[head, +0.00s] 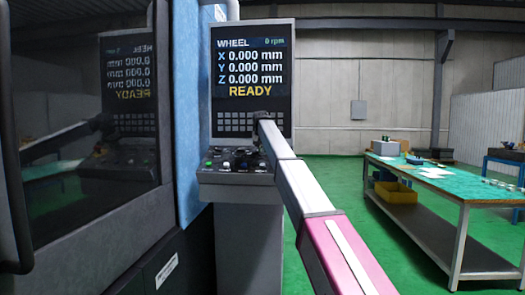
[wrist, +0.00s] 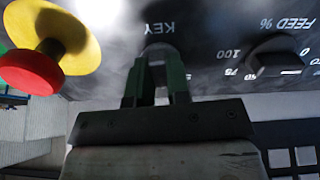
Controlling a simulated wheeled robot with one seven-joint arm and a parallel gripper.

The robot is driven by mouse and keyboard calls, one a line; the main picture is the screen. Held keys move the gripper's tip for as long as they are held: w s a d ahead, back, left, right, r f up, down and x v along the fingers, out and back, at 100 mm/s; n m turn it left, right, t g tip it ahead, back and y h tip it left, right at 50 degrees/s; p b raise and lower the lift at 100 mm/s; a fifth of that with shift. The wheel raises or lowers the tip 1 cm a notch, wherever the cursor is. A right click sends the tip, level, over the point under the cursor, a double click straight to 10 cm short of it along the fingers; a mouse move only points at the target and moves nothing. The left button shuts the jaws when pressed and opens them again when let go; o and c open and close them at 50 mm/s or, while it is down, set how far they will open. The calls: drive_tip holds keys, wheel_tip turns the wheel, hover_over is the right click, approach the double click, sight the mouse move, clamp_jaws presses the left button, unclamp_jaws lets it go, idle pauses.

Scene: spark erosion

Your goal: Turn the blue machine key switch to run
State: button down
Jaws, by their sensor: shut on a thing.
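The blue machine (head: 188,100) stands at the left in the head view, with its control panel (head: 232,178) beside it under a screen. In the wrist view the key switch (wrist: 157,50) sits at the KEY label, upside down in the picture. My gripper (wrist: 158,75) is shut on the key, with one dark green finger on each side of it. The fingers hide most of the key, and I cannot read its position. In the head view my arm covers the gripper and the key.
A red emergency button on a yellow base (wrist: 52,45) stands out left of the fingers in the wrist view. A black FEED % knob (wrist: 275,60) is to the right. The screen (head: 251,75) reads READY, 0 rpm. A green-topped workbench (head: 440,185) stands at the right.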

drive_tip(key=m, duration=0.3)
drive_tip(key=shift+m, duration=2.1)
drive_tip(key=c, duration=1.1)
unclamp_jaws()
drive_tip(key=shift+r, duration=0.15)
drive_tip(key=v, duration=1)
drive_tip(key=shift+s+r, duration=0.2)
drive_tip(key=shift+s, duration=0.1)
